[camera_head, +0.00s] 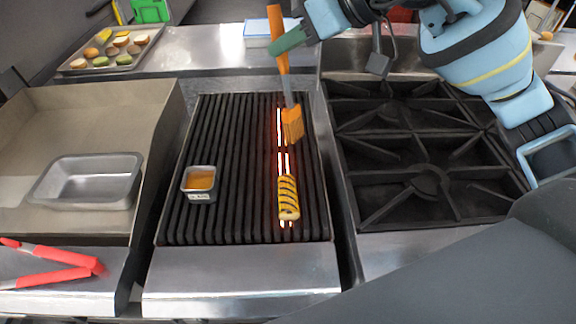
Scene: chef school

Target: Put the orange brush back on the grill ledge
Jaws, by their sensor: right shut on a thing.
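The orange brush (292,125) hangs upright over the grill (235,150), bristles down and handle up. My right gripper (290,38) is shut on its handle, coming in from the upper right. The bristles appear above the grill bars near a yellow, dark-striped food piece (288,197); I cannot tell whether they touch anything. The metal grill ledge (240,280) runs along the front of the grill and looks bare. My left gripper is not in view.
A small cup of orange sauce (201,180) sits on the grill's left part. An empty metal pan (88,182) stands on the left surface, with red-handled tongs (55,262) in front. A black burner range (420,160) is on the right. A food tray (112,48) is at the back left.

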